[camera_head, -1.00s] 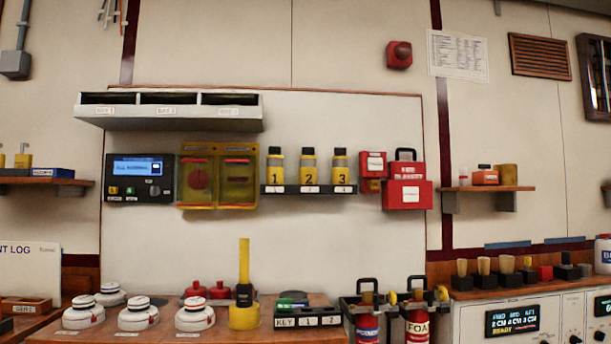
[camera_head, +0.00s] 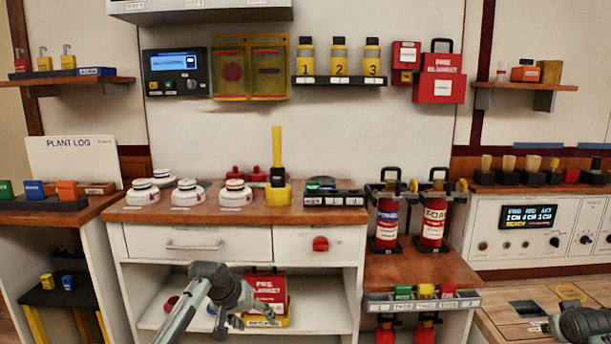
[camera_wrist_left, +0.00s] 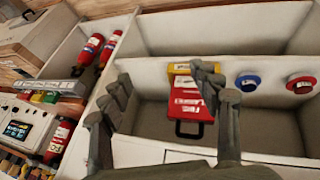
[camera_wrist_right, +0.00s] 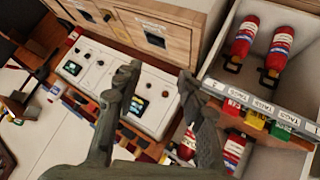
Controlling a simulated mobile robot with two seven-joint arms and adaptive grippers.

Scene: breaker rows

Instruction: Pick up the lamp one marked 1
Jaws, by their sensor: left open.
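The lamp marked 1 (camera_head: 306,58) is a yellow cylinder with a grey upper band and dark cap. It stands upright at the left end of a dark wall rack (camera_head: 340,81). The lamps marked 2 (camera_head: 339,58) and 3 (camera_head: 372,58) stand to its right. My left gripper (camera_head: 250,318) is open and empty, low in front of the cabinet's lower shelf, well below the lamps. Its spread fingers also show in the left wrist view (camera_wrist_left: 160,98). My right gripper is at the lower right edge; the right wrist view (camera_wrist_right: 158,85) shows its fingers apart and empty.
The wooden counter (camera_head: 150,214) holds white detectors and a yellow stand with a tall post (camera_head: 278,165). Red extinguishers (camera_head: 387,222) stand to the right. A red fire blanket box (camera_head: 267,290) sits on the lower shelf. The wall below the lamp rack is bare.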

